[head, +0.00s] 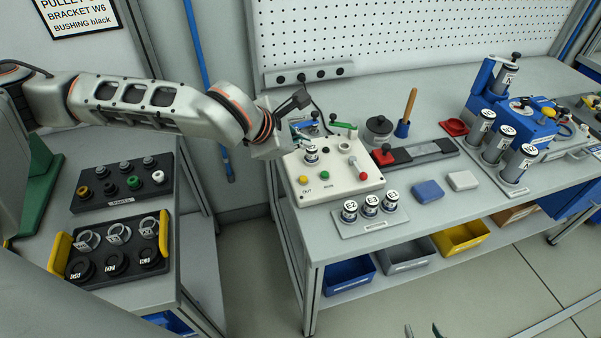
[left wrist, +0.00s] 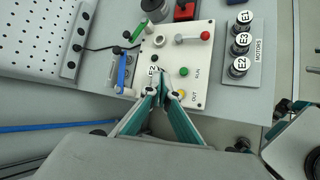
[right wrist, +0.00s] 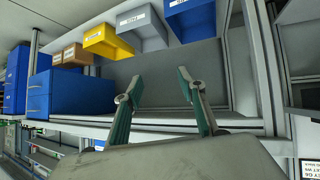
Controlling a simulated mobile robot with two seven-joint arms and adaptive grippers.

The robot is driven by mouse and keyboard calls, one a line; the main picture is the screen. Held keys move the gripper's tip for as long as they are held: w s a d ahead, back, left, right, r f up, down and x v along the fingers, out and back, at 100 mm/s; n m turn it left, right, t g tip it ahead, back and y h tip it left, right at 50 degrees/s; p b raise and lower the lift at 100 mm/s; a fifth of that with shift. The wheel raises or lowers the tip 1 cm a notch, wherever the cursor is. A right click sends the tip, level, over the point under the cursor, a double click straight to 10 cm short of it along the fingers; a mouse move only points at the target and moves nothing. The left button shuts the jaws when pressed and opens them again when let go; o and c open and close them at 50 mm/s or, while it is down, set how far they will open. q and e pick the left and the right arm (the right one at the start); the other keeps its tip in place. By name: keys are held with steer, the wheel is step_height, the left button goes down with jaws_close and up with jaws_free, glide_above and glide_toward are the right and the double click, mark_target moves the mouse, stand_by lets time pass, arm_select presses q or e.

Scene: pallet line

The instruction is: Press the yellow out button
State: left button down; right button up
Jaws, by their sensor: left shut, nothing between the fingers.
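The white control box (head: 345,187) sits at the left end of the bench. Its yellow button (head: 303,180), marked OUT, is at the near left corner, beside the green button (head: 330,180), marked RUN. In the left wrist view the yellow button (left wrist: 182,93) is just right of my left fingertips (left wrist: 162,90), partly hidden by a finger. My left gripper is shut and empty above the box; I cannot tell its exact height. In the head view its fingertips are not clear. My right gripper (right wrist: 155,85) is open and empty in front of the bench's lower shelf.
A labelled motor (head: 311,153) stands on the control box, close to my left gripper. A plate of several motors (head: 370,222) is in front of it. Blue (head: 349,276), grey and yellow bins are on the shelf below. Open floor lies in front of the bench.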

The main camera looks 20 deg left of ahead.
mark_target(302, 180)
steer(key=shift+s+d, duration=0.1)
arm_select(q)
steer(key=shift+f, duration=0.1)
arm_select(e)
steer(key=shift+f, duration=0.15)
arm_select(q)
step_height(302, 180, down, 4)
steer(key=b, duration=0.5)
steer(key=shift+f+b, duration=0.3)
steer(key=shift+b, duration=0.15)
steer(key=shift+f+b, duration=0.9)
steer(key=shift+b, duration=0.05)
steer(key=shift+f, duration=1.1)
arm_select(e)
step_height(302, 180, down, 7)
steer(key=a, duration=0.1)
steer(key=shift+a, duration=0.3)
